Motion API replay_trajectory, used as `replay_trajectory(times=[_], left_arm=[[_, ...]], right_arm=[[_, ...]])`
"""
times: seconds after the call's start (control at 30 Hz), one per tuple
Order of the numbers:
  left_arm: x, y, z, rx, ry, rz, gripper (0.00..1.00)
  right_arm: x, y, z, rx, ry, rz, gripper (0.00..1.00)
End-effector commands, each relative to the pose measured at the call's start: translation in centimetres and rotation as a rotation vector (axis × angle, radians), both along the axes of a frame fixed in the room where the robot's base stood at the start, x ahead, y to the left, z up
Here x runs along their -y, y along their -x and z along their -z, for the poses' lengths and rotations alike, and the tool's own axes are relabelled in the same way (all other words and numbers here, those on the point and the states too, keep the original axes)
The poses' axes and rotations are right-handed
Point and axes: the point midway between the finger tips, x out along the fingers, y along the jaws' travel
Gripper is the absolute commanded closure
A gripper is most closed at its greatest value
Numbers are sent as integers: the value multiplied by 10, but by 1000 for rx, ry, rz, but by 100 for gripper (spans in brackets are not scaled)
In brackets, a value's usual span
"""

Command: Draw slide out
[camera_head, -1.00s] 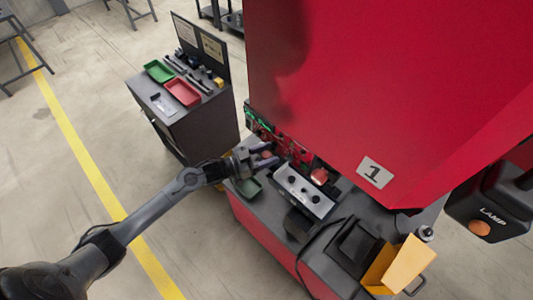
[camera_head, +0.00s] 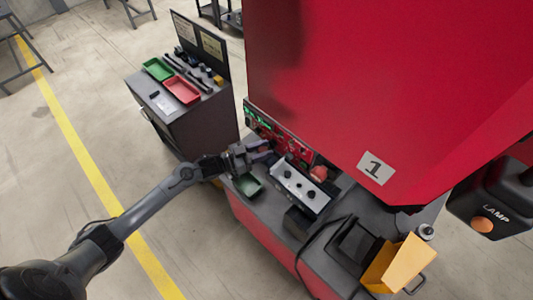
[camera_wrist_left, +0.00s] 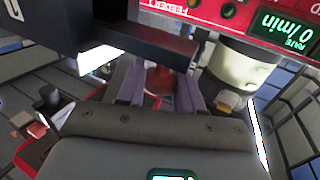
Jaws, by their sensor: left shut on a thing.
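My left gripper (camera_head: 266,150) is at the left end of a silver box with black knobs (camera_head: 299,186) on the red machine's bench. In the left wrist view its two grey fingers (camera_wrist_left: 160,90) are on either side of a red knob-like part (camera_wrist_left: 160,79), and the jaws are shut on it. A dark block (camera_wrist_left: 110,32) overhangs the fingers there and hides what the red part joins to. I cannot make out the slide as a separate piece. My right gripper is not in view.
A red panel (camera_head: 275,132) with lights stands behind the gripper. A green tray (camera_head: 248,185) lies just below it. A red lump (camera_head: 318,173) is beside the silver box. A side cabinet with green (camera_head: 158,69) and red (camera_head: 182,90) trays stands at left.

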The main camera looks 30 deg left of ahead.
Motion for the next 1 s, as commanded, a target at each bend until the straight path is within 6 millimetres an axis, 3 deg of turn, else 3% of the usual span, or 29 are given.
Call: replay_trajectory(times=[0.4, 0.6, 0.8, 1.0], left_arm=[[-99, -24, -3, 21, -5, -11, 100], [-139, -33, -4, 22, -4, -10, 100], [-163, -38, -7, 22, -3, -9, 100], [-173, -40, -9, 22, -2, -8, 100]], right_arm=[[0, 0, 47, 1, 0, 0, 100], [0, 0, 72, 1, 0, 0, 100], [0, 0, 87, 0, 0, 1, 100], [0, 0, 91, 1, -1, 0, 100]])
